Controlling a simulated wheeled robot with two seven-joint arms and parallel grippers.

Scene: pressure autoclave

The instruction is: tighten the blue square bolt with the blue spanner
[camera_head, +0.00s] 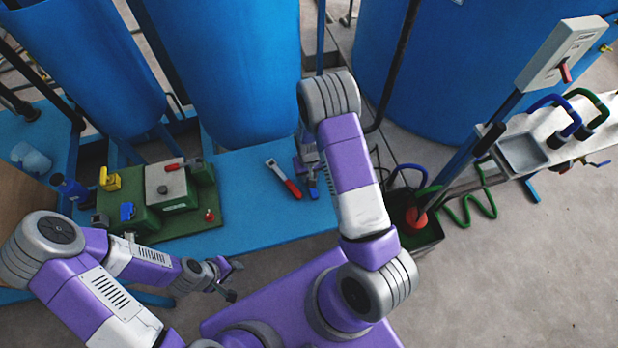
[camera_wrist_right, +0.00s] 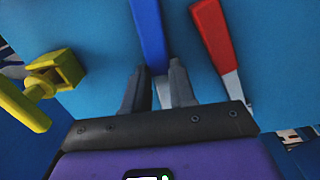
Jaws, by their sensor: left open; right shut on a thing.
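The blue spanner shows its blue handle (camera_wrist_right: 148,30) in the right wrist view, between the fingertips of my right gripper (camera_wrist_right: 157,80), which is shut on it. In the head view a bit of the blue handle (camera_head: 313,191) shows beside my right gripper (camera_head: 311,172), over the blue table; my right arm partly hides this area. The spanner's far end is out of the wrist view. A small blue piece (camera_head: 127,211), apparently the blue square bolt, is on the green fixture (camera_head: 155,226) at the left. My left gripper (camera_head: 232,282) is open and empty, in front of the table edge.
A red-handled spanner (camera_head: 286,182) lies on the blue table (camera_head: 245,215), close left of my right gripper. The fixture also carries yellow (camera_head: 109,179) and red (camera_head: 209,215) pieces. Blue tanks stand behind the table.

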